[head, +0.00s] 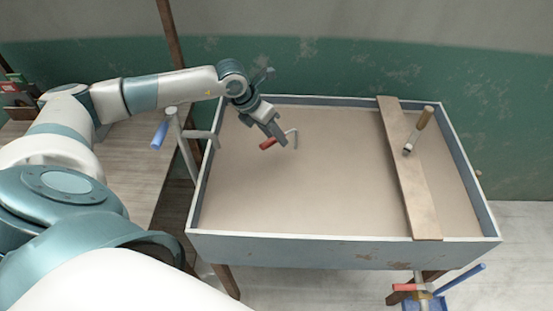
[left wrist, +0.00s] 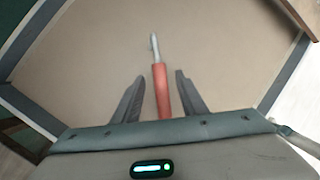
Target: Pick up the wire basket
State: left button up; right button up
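I cannot make out a wire basket in either view. My left gripper (head: 278,139) is over the left part of a shallow tray table, close to a red-handled tool (head: 268,144) with a bent grey metal end. In the left wrist view my left gripper (left wrist: 160,74) is open. The red handle (left wrist: 161,88) lies between its two fingers, with a gap on each side. The handle's near end is hidden behind the gripper body. My right gripper is in neither view.
The tray table (head: 330,250) has raised grey walls and a bare tan floor. A plank (head: 405,180) lies across its right side, with a wooden-handled tool (head: 423,120) by it. A blue-handled item (head: 160,135) is left of the table. Red and blue handles (head: 460,279) show at lower right.

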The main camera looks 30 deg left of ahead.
pick_arm(q)
grip_shut()
jog(key=shift+r, duration=0.15)
jog(key=shift+r+p, duration=0.3)
jog(key=shift+p, duration=0.4)
jog(key=shift+r, duration=0.4)
notch_tip(320, 180, up, 3)
jog(key=shift+f+p, duration=0.1)
jog(key=shift+p, duration=0.45)
jog(key=w+d+r+p, duration=0.2)
jog(key=d+r, duration=0.5)
jog(key=d, duration=0.4)
jog(key=shift+w+d+p, duration=0.15)
jog(key=shift+w+p, duration=0.15)
jog(key=shift+w, duration=0.15)
